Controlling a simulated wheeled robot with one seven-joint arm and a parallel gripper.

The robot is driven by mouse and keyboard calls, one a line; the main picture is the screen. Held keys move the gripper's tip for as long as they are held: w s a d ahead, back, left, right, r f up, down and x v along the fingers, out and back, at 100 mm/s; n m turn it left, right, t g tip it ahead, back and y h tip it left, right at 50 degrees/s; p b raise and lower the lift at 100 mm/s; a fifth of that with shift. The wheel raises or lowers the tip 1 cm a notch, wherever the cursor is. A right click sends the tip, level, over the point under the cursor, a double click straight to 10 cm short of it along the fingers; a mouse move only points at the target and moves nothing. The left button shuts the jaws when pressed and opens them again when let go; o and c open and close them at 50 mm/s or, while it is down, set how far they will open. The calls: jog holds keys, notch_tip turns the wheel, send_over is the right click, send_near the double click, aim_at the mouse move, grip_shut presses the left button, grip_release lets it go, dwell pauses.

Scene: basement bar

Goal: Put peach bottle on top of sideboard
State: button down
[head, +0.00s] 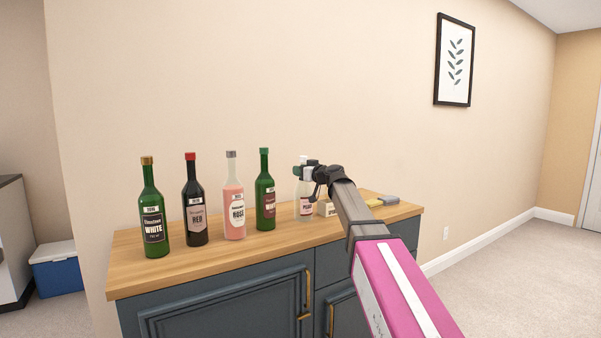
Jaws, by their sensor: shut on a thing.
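A clear bottle with a white and pinkish label, which I take to be the peach bottle (305,208), is upright at the sideboard top. My gripper (308,172) is shut on its upper part and hides some of it. Its base is at or very close to the wood; I cannot tell whether it touches. The sideboard (135,276) has a light wood top and dark blue-grey doors with brass handles.
On the sideboard stand a green bottle (153,222), a dark red-capped bottle (195,222), a pink bottle (234,208) and another green bottle (265,205). A small pale box (326,209) and a grey item (389,200) lie at right. The front strip of wood is clear.

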jog(key=shift+f, duration=0.1)
jog(key=c, duration=0.9)
grip_release()
jog(key=v, duration=1.2)
